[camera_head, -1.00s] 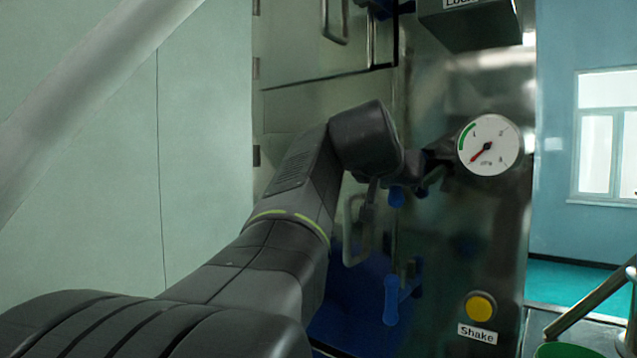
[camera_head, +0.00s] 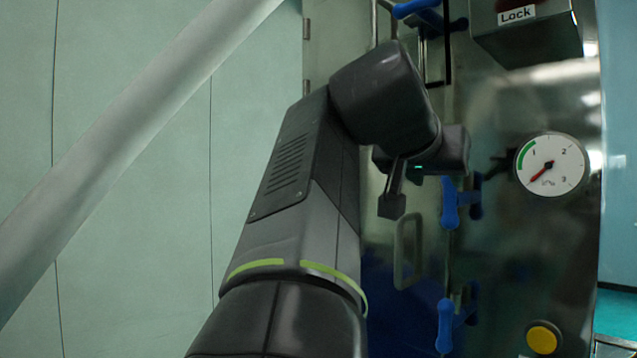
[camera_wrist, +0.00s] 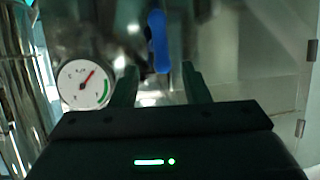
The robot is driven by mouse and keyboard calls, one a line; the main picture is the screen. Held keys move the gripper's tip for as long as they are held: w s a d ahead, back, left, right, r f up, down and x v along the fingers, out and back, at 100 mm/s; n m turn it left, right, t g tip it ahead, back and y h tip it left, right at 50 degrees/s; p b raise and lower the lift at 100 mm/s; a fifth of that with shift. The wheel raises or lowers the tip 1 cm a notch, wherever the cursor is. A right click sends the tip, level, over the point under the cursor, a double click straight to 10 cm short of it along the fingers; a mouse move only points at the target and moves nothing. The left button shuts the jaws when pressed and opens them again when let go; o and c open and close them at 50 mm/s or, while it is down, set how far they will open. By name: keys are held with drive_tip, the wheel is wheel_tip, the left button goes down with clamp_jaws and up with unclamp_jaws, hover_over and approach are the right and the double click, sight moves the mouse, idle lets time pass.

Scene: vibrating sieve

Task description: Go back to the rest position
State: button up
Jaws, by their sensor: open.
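My gripper (camera_wrist: 160,85) shows in the wrist view with its two dark fingers spread apart and nothing between them. A blue latch handle (camera_wrist: 158,41) appears beyond the fingertips there, apart from them. In the head view my arm reaches up the middle of the picture, and the wrist hides most of the gripper. The blue handle (camera_head: 450,203) is just below and right of my wrist, on the steel cabinet's front. A lower blue handle (camera_head: 445,325) is below it.
A round gauge (camera_head: 551,164) sits on the steel panel right of my arm, with a yellow button (camera_head: 543,338) below. A box labelled Lock (camera_head: 525,28) juts out at the upper right. A pale pipe (camera_head: 130,150) crosses diagonally in front of the green wall on the left.

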sight(454, 206)
idle(0.3)
drive_tip(key=x, duration=1.4)
drive_tip(key=shift+s+a+f, duration=0.1)
drive_tip(key=shift+n+g+p, duration=0.3)
drive_tip(key=shift+n+p, duration=0.1)
drive_tip(key=shift+p, duration=0.1)
drive_tip(key=shift+s+n+g+h+p, duration=0.1)
drive_tip(key=shift+n+g+h+p, duration=0.3)
drive_tip(key=shift+n, duration=0.3)
drive_tip(key=shift+n+g+h, duration=0.4)
drive_tip(key=shift+n+g, duration=0.1)
drive_tip(key=shift+n, duration=0.2)
drive_tip(key=shift+s+n+g+h+p, duration=0.1)
drive_tip(key=shift+n+g+h+p, duration=0.25)
drive_tip(key=shift+n, duration=0.35)
